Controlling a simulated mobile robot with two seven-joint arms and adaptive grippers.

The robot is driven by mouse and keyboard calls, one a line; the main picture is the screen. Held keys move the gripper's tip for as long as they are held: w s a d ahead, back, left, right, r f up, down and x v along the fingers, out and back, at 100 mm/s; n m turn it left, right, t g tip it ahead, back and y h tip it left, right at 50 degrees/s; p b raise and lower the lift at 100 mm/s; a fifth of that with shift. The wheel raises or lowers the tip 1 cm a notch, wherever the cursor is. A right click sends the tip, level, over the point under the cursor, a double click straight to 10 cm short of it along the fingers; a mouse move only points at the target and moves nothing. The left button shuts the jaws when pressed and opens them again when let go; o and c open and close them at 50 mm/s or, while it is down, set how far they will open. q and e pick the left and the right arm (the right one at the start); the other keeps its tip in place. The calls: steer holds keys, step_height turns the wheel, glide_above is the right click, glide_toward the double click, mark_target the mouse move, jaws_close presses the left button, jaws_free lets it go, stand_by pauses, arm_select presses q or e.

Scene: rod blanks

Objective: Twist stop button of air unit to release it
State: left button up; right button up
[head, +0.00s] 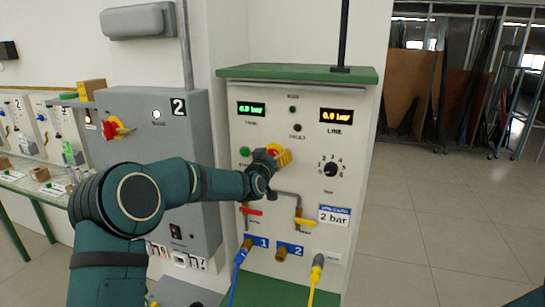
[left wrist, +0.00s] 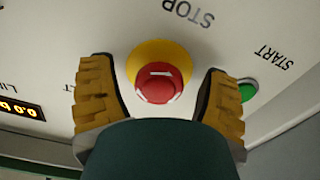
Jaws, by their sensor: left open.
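The air unit (head: 300,100) is a white panel with a green top. Its stop button is a red mushroom head (left wrist: 160,85) on a yellow collar (left wrist: 146,52), under the upside-down word STOP in the left wrist view. My left gripper (left wrist: 160,95) is open, with one yellow ridged finger on each side of the red button. A gap shows between each finger and the button. In the head view my left gripper (head: 274,160) is at the panel and mostly hides the button. My right gripper is not in view.
A green START button (head: 245,152) is close beside the gripper. A black knob (head: 331,169), red and yellow valve handles (head: 303,221) and blue and yellow hoses (head: 316,275) are nearby. A grey cabinet (head: 150,120) stands left. The floor at right is clear.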

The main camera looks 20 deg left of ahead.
arm_select(q)
steer(key=c, duration=1.2)
steer(key=m+b, duration=0.3)
steer(key=shift+s+m+b, duration=0.1)
steer(key=shift+m+b, duration=0.2)
steer(key=shift+b, duration=0.05)
steer(key=shift+a+m+b, duration=0.1)
steer(key=shift+m+b, duration=1.3)
steer(key=shift+m, duration=0.6)
